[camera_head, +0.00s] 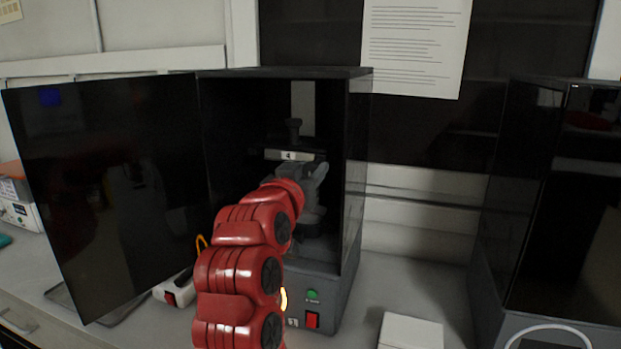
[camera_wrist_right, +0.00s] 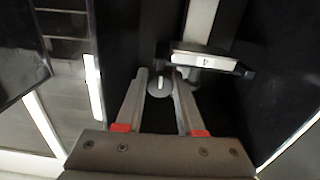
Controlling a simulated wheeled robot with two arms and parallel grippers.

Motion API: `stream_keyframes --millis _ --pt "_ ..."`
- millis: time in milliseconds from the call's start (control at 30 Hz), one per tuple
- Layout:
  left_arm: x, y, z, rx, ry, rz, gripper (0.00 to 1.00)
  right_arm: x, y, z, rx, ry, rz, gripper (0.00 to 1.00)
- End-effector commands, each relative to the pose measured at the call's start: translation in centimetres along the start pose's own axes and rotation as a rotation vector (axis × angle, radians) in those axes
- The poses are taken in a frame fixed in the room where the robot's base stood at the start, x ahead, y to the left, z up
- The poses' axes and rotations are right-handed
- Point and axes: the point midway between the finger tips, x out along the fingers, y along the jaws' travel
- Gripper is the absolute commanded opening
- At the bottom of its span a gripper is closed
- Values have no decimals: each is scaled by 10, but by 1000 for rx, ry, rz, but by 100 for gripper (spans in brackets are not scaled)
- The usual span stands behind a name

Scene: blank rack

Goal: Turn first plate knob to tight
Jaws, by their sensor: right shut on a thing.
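My right arm (camera_head: 245,250) reaches into an open black cabinet (camera_head: 358,170). My right gripper (camera_wrist_right: 158,80) has its two fingers on either side of a round grey knob (camera_wrist_right: 160,88) with a pale mark across its face. It is shut on this knob, and the pale mark runs roughly upright in the right wrist view. A dark holder with a white numbered plate (camera_head: 289,155) stands there; the plate also shows in the right wrist view (camera_wrist_right: 205,61). My left gripper is out of view.
The cabinet's dark door (camera_head: 100,190) stands open to the left. A green button (camera_head: 313,295) and a red switch (camera_head: 312,320) are on its base. A white box (camera_head: 410,331) lies to the right, and a second black cabinet (camera_head: 505,200) stands farther right.

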Motion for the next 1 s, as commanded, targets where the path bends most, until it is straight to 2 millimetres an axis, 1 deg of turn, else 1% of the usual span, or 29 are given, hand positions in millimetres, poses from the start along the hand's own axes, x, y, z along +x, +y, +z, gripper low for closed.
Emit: stream_keyframes --millis 33,233,633,667,700,767,800,1000 --pt "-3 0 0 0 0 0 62 0 0 2 13 -2 1 0" --pt "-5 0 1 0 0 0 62 0 0 2 45 -3 1 0" --pt "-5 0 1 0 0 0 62 0 0 1 49 -3 0 0" --pt "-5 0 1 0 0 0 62 0 0 1 49 -2 0 41" --pt "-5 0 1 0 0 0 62 0 0 1 49 -2 0 48" --pt "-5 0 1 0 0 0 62 0 0 1 49 -2 0 59" --pt "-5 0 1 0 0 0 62 0 0 1 49 -2 0 66" --pt "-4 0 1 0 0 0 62 0 0 1 49 -1 0 66"
